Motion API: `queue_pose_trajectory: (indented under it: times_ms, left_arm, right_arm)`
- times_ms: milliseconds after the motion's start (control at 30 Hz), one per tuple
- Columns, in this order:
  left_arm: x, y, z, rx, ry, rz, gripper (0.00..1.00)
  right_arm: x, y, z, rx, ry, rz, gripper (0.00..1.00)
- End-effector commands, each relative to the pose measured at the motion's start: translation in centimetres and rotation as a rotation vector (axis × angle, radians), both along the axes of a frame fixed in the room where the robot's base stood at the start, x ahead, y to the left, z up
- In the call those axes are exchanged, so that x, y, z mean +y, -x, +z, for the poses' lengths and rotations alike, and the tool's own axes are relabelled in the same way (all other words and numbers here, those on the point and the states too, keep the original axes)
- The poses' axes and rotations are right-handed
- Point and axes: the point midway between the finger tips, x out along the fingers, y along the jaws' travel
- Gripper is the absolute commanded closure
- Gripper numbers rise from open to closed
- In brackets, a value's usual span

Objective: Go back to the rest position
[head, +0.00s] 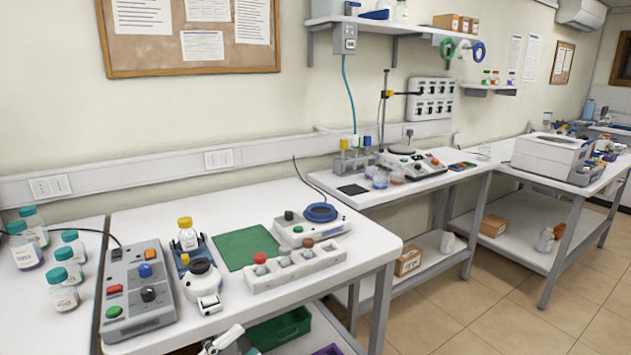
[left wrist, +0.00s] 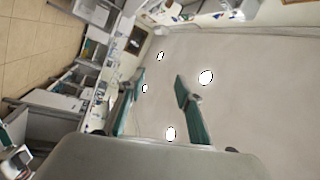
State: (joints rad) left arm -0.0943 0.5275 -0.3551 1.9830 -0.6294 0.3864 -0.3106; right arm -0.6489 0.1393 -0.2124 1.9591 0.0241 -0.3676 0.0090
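My left gripper (left wrist: 160,78) shows in the left wrist view with its two teal-padded fingers spread apart and nothing between them. Behind the fingers is a pale ceiling with several bright round lamps, so the gripper points upward and away from the benches. In the head view a small white and grey part, which looks like part of my left gripper (head: 224,340), shows at the bottom edge in front of the near bench (head: 376,240). Its fingers cannot be made out there. My right gripper cannot be made out in either view.
The near bench holds a grey control box (head: 135,290), a yellow-capped bottle (head: 187,235), a green mat (head: 246,248) and a white rack (head: 295,266). Teal-capped bottles (head: 63,290) stand at left. A green bin (head: 280,328) sits below. The floor (head: 480,310) at right is clear.

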Motion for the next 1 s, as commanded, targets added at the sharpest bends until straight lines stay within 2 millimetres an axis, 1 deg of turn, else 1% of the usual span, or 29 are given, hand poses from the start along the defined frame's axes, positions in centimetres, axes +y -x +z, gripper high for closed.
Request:
queue_pose_trajectory:
  times_ms: [33,67,100,167,200,267,300,367,400,500,600,700,800,1000]
  left_arm:
    - [0.9,0.2,-3.1,0.136,0.082,0.072,0.65]
    - [1.5,0.4,-5.0,0.218,0.129,0.117,0.65]
    - [2.4,0.7,-7.6,0.325,0.187,0.175,0.65]
    - [3.5,1.8,-11.5,0.475,0.263,0.255,0.65]
    - [4.1,2.7,-14.0,0.570,0.309,0.304,0.65]
    - [4.9,4.6,-17.7,0.704,0.371,0.374,0.65]
    - [5.3,5.9,-20.0,0.790,0.410,0.417,0.65]
    - [5.7,8.1,-23.1,0.906,0.460,0.476,0.65]
    - [5.9,9.6,-24.9,0.975,0.489,0.511,0.65]
    - [6.1,12.9,-28.3,1.114,0.545,0.581,0.65]
    - [6.1,15.3,-30.4,1.204,0.581,0.626,0.65]
    - [6.0,16.5,-31.4,1.251,0.599,0.648,0.65]
    - [6.0,16.8,-31.7,1.262,0.602,0.654,0.65]
    - [6.0,16.8,-31.6,1.260,0.601,0.653,0.65]
  right_arm:
    - [0.0,0.0,0.0,0.000,0.000,0.000,0.60]
    - [0.0,0.0,0.0,0.000,0.000,0.000,0.60]
    - [0.0,0.0,0.0,-0.001,0.000,0.000,0.60]
    - [0.0,0.0,0.1,-0.001,0.000,0.000,0.60]
    - [0.0,0.0,0.1,-0.001,0.000,0.000,0.60]
    - [0.0,0.0,0.1,-0.002,0.000,0.001,0.60]
    - [0.0,-0.1,0.1,-0.002,0.000,0.001,0.60]
    - [0.0,-0.1,0.2,-0.003,0.000,0.001,0.60]
    - [0.0,-0.1,0.2,-0.003,0.000,0.001,0.60]
    - [0.0,-0.1,0.2,-0.004,0.000,0.001,0.60]
    - [0.0,-0.1,0.2,-0.004,0.000,0.001,0.60]
    - [0.0,-0.1,0.2,-0.004,0.000,0.001,0.60]
    - [0.0,-0.1,0.2,-0.004,0.000,0.001,0.60]
    - [0.0,-0.1,0.2,-0.004,0.000,0.001,0.60]
